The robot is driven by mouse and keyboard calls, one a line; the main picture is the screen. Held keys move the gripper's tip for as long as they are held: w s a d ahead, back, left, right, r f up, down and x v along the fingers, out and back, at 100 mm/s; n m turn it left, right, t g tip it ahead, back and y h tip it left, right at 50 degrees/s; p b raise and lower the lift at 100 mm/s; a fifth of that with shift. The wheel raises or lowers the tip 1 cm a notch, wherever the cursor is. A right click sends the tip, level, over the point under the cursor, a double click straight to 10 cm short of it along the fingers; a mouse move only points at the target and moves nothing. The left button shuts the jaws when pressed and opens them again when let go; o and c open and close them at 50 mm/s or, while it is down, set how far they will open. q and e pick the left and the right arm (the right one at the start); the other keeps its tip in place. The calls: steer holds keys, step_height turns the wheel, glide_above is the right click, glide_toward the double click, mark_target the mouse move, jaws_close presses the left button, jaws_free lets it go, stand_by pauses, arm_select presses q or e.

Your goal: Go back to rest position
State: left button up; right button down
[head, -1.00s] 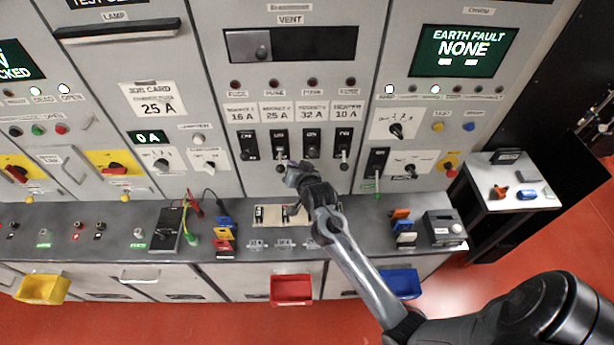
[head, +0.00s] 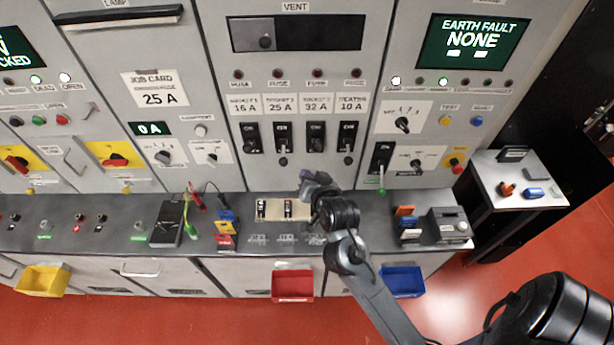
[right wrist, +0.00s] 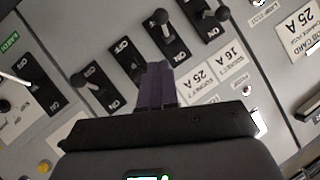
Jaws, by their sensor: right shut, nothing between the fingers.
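My right gripper (head: 309,183) is in front of the panel, below the row of fuse switches (head: 284,138) and above the back of the bench. Its purple fingers (right wrist: 157,85) are shut and empty in the right wrist view. They point toward the black switches (right wrist: 124,62) with ON and OFF marks, apparently apart from them. My right arm (head: 372,295) reaches in from the lower right. My left gripper is not in view.
The grey bench (head: 350,205) holds a cream fuse holder (head: 273,209), a black meter (head: 168,222) with leads, coloured blocks and a grey box (head: 449,225). Red (head: 292,285), blue (head: 403,281) and yellow (head: 42,281) bins hang in front. A side table (head: 511,178) stands right.

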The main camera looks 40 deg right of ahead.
steer(key=s+a+f+n+g+y+p, duration=0.2)
steer(key=s+a+n, duration=0.4)
steer(key=s, duration=0.5)
steer(key=s+a+f+n+g+y+p, duration=0.2)
steer(key=s+a+n+g, duration=0.4)
steer(key=s, duration=0.6)
step_height(320, 180, down, 2)
steer(key=shift+a+f+g+y, duration=0.15)
steer(key=shift+a+g+y, duration=0.15)
steer(key=shift+a+y, duration=0.6)
steer(key=shift+a, duration=0.2)
